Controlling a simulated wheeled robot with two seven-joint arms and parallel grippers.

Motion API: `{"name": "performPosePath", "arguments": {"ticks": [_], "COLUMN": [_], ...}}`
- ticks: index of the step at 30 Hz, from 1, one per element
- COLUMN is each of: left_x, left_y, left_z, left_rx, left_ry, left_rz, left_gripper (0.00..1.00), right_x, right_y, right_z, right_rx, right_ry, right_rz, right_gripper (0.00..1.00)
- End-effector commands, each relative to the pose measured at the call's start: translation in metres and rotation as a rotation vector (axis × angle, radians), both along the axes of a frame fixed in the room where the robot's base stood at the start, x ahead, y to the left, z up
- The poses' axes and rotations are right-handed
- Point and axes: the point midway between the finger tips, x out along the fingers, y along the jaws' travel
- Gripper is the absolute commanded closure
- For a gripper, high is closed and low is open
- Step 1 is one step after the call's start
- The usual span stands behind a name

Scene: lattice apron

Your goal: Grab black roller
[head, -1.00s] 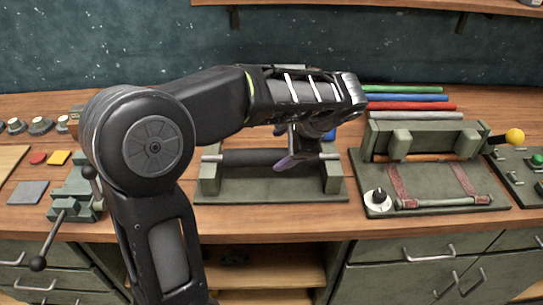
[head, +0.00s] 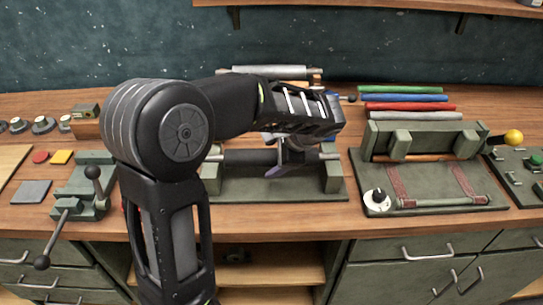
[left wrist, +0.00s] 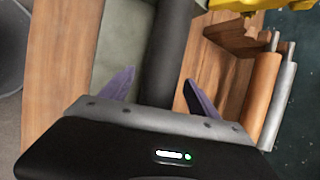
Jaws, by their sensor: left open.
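The black roller (head: 248,157) lies level across two upright supports on a green stand (head: 230,192) in the middle of the bench. In the left wrist view the roller (left wrist: 171,55) runs between the two purple fingertips. My left gripper (head: 284,166) is over the right part of the roller, its jaws open. In the left wrist view the left gripper (left wrist: 160,90) shows a gap on either side of the roller. My arm hides part of the roller from the head view. My right gripper is not seen.
Green, blue and red rods (head: 405,97) lie at the back right. A green fixture (head: 428,141) with red straps stands right of the stand. A green vise (head: 85,185) stands to the left. A pale roller (head: 268,71) is behind my arm.

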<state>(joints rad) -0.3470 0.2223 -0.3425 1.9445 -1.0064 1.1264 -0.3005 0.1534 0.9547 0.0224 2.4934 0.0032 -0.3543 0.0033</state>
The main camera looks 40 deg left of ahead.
Motion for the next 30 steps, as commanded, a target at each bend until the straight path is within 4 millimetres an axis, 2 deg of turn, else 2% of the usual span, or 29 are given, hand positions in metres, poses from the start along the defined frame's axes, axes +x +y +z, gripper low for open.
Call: {"name": "performPosePath", "arguments": {"ticks": [14,30], "left_x": [-0.0001,-0.0001], "left_y": [-0.0002,-0.0002], "left_z": [0.0005,0.0004], "left_rx": [0.000,0.000], "left_ry": [-0.001,-0.001], "left_rz": [0.001,0.001], "left_gripper": [0.30,0.75], "right_x": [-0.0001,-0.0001], "right_y": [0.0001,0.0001], "right_z": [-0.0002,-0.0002], "right_rx": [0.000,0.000], "right_ry": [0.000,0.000], "right_rz": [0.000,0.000], "right_gripper": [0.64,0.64]}}
